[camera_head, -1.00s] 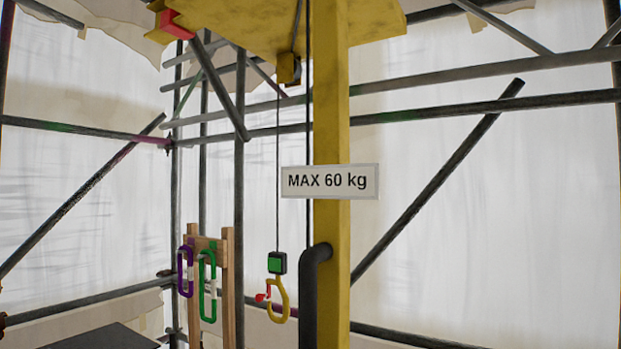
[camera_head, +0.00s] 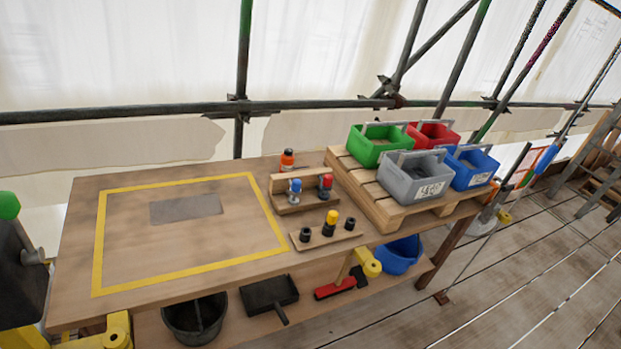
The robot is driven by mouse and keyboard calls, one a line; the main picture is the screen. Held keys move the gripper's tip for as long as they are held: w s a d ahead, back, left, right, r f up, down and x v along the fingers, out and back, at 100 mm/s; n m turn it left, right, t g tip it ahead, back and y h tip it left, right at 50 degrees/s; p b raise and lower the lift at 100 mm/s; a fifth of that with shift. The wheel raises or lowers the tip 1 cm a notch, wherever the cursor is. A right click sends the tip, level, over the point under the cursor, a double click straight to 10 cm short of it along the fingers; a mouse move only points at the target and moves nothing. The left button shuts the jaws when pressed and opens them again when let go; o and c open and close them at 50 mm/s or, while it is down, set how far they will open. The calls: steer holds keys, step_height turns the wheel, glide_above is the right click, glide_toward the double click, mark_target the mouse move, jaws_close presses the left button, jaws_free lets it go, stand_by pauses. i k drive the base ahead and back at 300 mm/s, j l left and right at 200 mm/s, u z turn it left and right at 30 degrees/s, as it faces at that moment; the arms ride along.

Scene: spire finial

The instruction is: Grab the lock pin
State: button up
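On the wooden workbench (camera_head: 85,220), a small wooden rack (camera_head: 290,205) holds a blue-topped piece (camera_head: 295,187) and a red-topped piece (camera_head: 326,183), both upright. A low wooden strip (camera_head: 312,241) in front of it carries a yellow-topped piece (camera_head: 330,220) between two short black pieces (camera_head: 305,234). The yellow-topped piece may be a pin, but at this size I cannot tell which of these is the lock pin. My gripper does not show, and nothing is seen held.
An orange bottle (camera_head: 287,160) stands behind the rack. A pallet (camera_head: 356,172) at the right bears green, red, grey and blue bins (camera_head: 418,181). A yellow-taped rectangle (camera_head: 101,245) frames mostly clear benchtop. A bucket (camera_head: 195,318) and a red-headed brush (camera_head: 335,288) are below. Plank floor is open at right.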

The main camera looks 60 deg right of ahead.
mark_target(296, 184)
steer(key=z, duration=1.4)
steer(key=i+u, duration=0.2)
steer(key=i, duration=1.9)
